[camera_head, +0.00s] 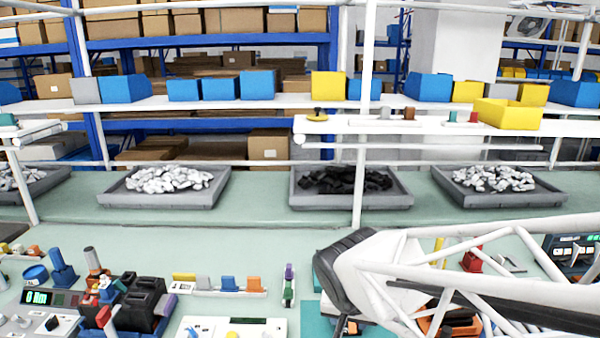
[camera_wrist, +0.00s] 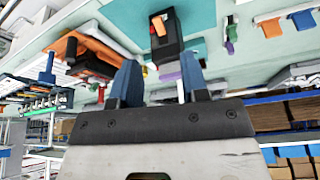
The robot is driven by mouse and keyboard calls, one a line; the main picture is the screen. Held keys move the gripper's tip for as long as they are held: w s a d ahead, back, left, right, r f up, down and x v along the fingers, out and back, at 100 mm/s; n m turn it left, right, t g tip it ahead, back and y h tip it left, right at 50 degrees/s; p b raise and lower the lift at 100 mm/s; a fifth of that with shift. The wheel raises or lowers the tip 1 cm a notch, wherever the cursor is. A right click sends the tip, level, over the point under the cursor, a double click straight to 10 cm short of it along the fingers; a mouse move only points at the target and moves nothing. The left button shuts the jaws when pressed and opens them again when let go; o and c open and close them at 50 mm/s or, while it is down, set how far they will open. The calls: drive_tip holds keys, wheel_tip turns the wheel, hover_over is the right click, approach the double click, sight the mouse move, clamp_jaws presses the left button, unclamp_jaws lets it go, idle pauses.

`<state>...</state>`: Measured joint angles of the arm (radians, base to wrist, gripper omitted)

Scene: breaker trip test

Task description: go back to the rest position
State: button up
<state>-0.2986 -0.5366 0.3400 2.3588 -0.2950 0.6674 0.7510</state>
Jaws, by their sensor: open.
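My gripper (camera_wrist: 160,82) shows in the wrist view with its two blue fingers apart and nothing between them. Beyond the fingertips a black breaker-like block (camera_wrist: 168,42) with an orange lever (camera_wrist: 159,25) stands on a teal mat (camera_wrist: 200,14). The block looks apart from the fingers. In the head view my white arm crosses the lower right and covers much of the teal mat (camera_head: 316,318). My fingers cannot be made out there.
Black devices (camera_head: 145,303) and a panel with a green display (camera_head: 40,297) crowd the lower left. A row of coloured parts (camera_head: 228,284) lies mid-bench. Grey trays (camera_head: 165,201) of white and black pieces stand behind. A shelf with blue and yellow bins (camera_head: 327,85) runs above.

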drive_tip(key=s+d+r+n+g, duration=0.1)
drive_tip(key=s+d+r, duration=0.1)
drive_tip(key=s+d, duration=0.2)
drive_tip(key=s+d+r+n+y, duration=0.1)
drive_tip(key=s+d+r, duration=0.2)
drive_tip(key=s+d, duration=0.2)
drive_tip(key=shift+s+d+r+n+g, duration=0.3)
drive_tip(key=shift+s+g, duration=0.1)
drive_tip(key=shift+s, duration=0.5)
idle(0.4)
